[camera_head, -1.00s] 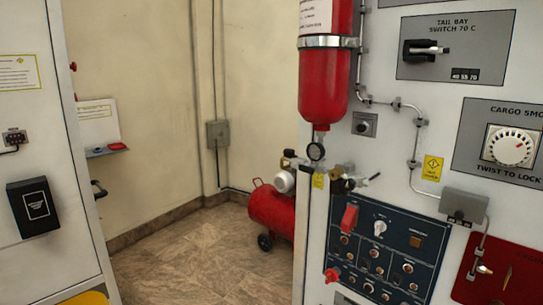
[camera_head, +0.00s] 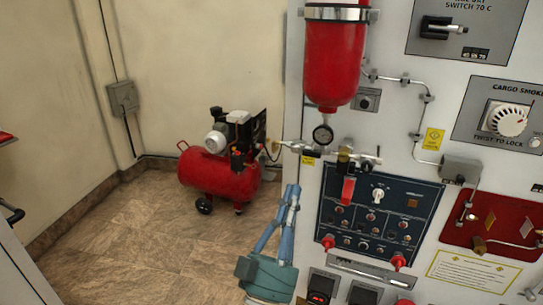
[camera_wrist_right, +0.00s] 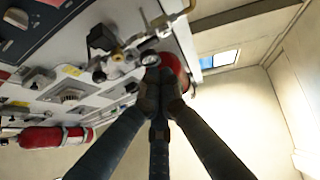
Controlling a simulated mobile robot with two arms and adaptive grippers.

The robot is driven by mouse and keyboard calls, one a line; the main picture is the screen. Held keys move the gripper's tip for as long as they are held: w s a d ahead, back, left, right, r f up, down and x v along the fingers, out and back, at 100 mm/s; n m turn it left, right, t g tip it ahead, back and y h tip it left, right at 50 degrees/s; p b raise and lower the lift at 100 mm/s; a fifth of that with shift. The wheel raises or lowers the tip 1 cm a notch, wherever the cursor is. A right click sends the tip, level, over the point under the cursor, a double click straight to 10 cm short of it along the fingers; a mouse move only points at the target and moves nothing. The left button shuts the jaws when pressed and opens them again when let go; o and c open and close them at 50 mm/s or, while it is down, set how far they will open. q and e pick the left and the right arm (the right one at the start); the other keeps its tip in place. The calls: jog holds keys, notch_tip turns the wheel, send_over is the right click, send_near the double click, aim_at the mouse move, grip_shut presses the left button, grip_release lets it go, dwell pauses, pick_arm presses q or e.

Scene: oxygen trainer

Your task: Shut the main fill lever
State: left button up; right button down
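Below the red cylinder (camera_head: 335,65) and its round gauge (camera_head: 323,134), a brass valve (camera_head: 345,160) with a small lever (camera_head: 370,157) sticks out from the panel. No readable label marks it as the main fill lever. My right gripper (camera_head: 292,190) is low and left of this valve, its fingers pointing up along the panel's left edge, apart from the lever. In the right wrist view the dark fingers (camera_wrist_right: 163,82) come together at their tips, with nothing visible held. Brass fittings (camera_wrist_right: 125,55) show beyond them. My left gripper is not in view.
A blue control panel (camera_head: 378,215) with red-guarded switches is below the valve. A red plate (camera_head: 490,215) with brass fittings is at right. A red compressor (camera_head: 220,175) stands on the floor behind, left of the panel. The tiled floor (camera_head: 140,230) at left is clear.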

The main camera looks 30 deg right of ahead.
aim_at(310, 155)
jog(key=p+x, duration=0.1)
jog(key=x, duration=0.2)
jog(key=p+x, duration=0.1)
jog(key=x, duration=0.2)
jog(key=p+x, duration=0.2)
jog(key=x, duration=0.1)
jog(key=shift+s+d+r, duration=0.1)
jog(key=shift+s+d, duration=0.15)
jog(key=shift+d, duration=0.15)
jog(key=shift+w+d+r, duration=0.1)
jog(key=shift+d, duration=0.15)
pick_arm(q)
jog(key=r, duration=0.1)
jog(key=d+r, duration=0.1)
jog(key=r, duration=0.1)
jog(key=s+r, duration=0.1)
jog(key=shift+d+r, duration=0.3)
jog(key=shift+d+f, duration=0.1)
